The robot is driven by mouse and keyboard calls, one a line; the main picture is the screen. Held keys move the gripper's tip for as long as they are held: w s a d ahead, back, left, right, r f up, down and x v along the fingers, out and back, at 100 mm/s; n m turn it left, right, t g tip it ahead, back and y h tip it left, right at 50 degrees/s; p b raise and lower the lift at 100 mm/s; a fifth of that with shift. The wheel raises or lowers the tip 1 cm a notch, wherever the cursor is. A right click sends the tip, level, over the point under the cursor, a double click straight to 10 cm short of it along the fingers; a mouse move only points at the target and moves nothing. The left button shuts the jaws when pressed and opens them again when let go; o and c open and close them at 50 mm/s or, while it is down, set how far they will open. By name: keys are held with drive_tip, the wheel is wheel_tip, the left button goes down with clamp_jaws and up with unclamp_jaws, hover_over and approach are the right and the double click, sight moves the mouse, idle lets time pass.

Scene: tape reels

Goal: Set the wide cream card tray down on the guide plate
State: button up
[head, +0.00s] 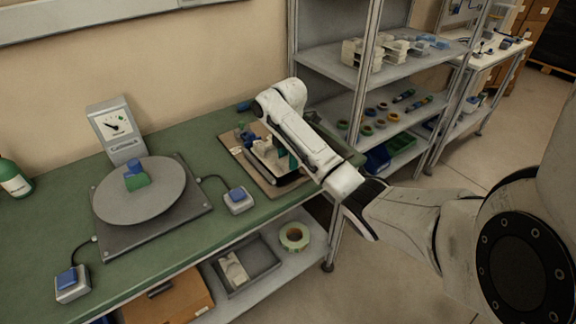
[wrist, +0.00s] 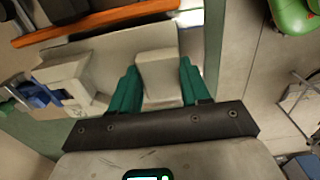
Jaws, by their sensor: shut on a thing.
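My gripper (wrist: 157,88) has green fingers. In the wrist view they are shut on a cream block-like part (wrist: 158,68), which I take to be part of the wide cream card tray. In the head view, cream pieces (head: 263,150) show beside my green fingertips (head: 284,160), over a brown board (head: 236,152) on the green bench. My arm hides part of this spot. A pale flat surface (wrist: 110,46) lies behind the fingers in the wrist view. I cannot tell which surface is the guide plate, nor whether the tray touches it.
A round grey turntable (head: 160,200) with a blue and green piece stands at left. A blue-topped switch box (head: 238,200) is close to the board. Shelves (head: 385,75) with cream parts stand behind at right. An orange bar (wrist: 95,22) crosses the wrist view.

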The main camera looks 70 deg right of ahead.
drive_tip(key=shift+a+f, duration=0.1)
drive_tip(key=shift+f, duration=1)
drive_tip(key=shift+f, duration=0.1)
drive_tip(key=o, duration=1.2)
wheel_tip(320, 180, up, 12)
drive_tip(key=p, duration=0.5)
drive_tip(key=shift+a, duration=0.1)
